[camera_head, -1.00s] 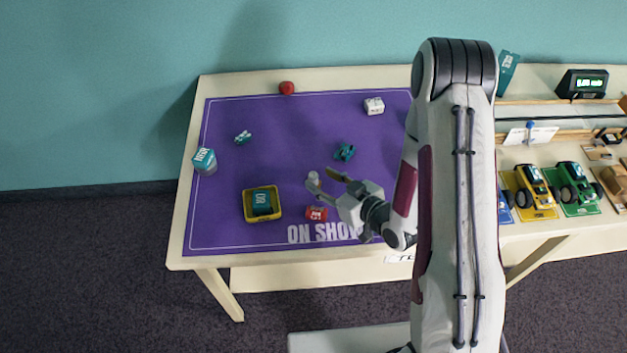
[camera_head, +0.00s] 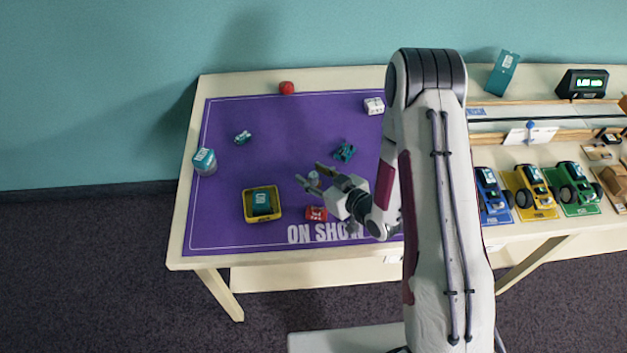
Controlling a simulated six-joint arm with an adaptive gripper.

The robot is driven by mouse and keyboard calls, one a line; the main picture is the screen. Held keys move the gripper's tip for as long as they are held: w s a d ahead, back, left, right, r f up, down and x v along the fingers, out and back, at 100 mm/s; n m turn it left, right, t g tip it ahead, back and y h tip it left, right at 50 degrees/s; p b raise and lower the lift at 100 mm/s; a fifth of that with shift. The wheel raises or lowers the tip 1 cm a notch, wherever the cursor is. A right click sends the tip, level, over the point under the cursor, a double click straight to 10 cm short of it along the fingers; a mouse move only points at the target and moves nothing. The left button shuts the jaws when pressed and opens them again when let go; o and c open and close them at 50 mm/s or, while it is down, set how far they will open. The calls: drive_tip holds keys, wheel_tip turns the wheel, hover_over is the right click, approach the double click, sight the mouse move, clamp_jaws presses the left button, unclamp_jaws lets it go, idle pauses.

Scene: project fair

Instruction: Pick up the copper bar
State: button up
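I cannot make out a copper bar for certain in the head view. My gripper (camera_head: 309,173) is low over the front middle of the purple mat, with its two fingers apart and pointing left and away. A small grey object (camera_head: 313,176) shows between the fingertips; I cannot tell its height relative to them. The nearer finger looks grey and the farther one brownish. No held thing is visible.
A red block (camera_head: 316,214) lies just below the gripper. A yellow tray (camera_head: 247,213) holds a teal block (camera_head: 261,201). Teal parts (camera_head: 344,152), a white block (camera_head: 374,106), a red item (camera_head: 287,88) and a jar (camera_head: 204,162) stand around the mat (camera_head: 290,130). Toy tractors (camera_head: 530,190) stand right.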

sight(314, 175)
idle(0.3)
clamp_jaws()
drive_tip(key=shift+r, duration=0.2)
drive_tip(key=shift+r, duration=4.8)
